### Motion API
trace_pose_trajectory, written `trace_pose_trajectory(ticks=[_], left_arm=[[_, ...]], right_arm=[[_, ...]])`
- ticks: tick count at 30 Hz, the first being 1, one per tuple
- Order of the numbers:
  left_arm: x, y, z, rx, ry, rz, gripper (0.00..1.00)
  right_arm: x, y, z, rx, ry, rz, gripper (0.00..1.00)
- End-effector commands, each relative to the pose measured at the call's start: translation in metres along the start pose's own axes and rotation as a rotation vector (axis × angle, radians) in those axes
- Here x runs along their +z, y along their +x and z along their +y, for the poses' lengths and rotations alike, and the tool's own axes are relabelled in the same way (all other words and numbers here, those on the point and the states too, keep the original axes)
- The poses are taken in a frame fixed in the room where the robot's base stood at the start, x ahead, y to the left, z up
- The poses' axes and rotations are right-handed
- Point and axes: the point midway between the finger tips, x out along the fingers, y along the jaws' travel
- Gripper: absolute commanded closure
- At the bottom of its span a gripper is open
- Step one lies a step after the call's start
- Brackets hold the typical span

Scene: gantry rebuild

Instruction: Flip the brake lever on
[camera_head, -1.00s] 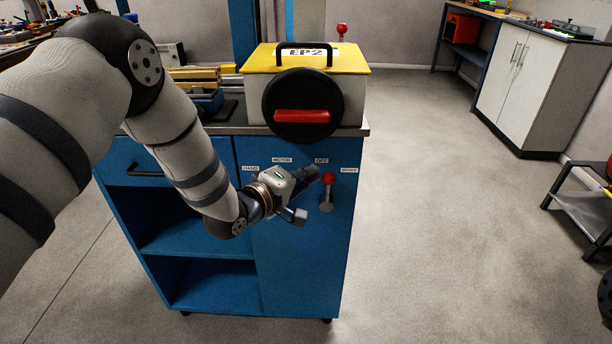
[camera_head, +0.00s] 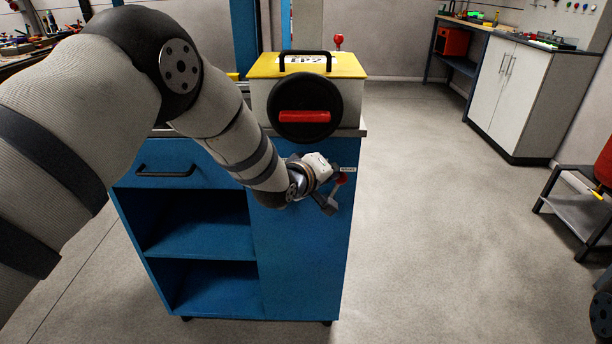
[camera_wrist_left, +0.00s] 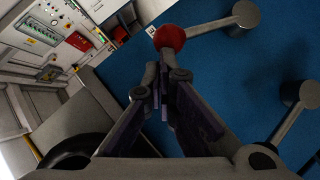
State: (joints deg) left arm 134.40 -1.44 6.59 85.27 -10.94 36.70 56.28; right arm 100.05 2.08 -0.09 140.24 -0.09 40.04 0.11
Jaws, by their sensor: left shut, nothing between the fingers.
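The brake lever's red knob (camera_head: 341,179) shows at the right of the blue cabinet's front (camera_head: 300,260), just below a small white label (camera_head: 348,169). My left gripper (camera_head: 333,203) is in front of the cabinet and hides most of the lever's shaft and pivot. In the left wrist view the red knob (camera_wrist_left: 170,38) sits right at the tips of my shut, empty left gripper (camera_wrist_left: 158,78). I cannot tell for sure whether they touch. The lever's grey shaft runs to a round pivot (camera_wrist_left: 245,15). A second grey lever (camera_wrist_left: 303,97) is beside it, partly hidden.
A yellow-topped box (camera_head: 305,66) with a black handwheel (camera_head: 304,105) stands on the cabinet. Open shelves (camera_head: 200,237) are at the cabinet's left. A low metal stand (camera_head: 575,205) is at the far right. The floor right of the cabinet is clear.

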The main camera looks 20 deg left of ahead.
Motion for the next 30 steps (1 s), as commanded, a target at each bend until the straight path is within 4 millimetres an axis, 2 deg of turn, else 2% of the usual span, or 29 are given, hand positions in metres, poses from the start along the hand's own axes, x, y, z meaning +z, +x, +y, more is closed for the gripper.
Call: trace_pose_trajectory(ticks=[4, 15, 30], left_arm=[[0.011, 0.009, 0.011, -0.004, 0.007, 0.001, 1.0], [0.038, 0.027, 0.022, -0.006, 0.007, -0.001, 1.0], [0.049, 0.036, 0.027, -0.005, 0.007, 0.001, 1.0]], right_arm=[[-0.001, -0.001, 0.0, 0.0, 0.0, 0.004, 1.0], [0.003, 0.007, 0.0, 0.001, 0.0, -0.016, 1.0], [0.005, 0.011, 0.0, 0.001, -0.001, -0.027, 1.0]])
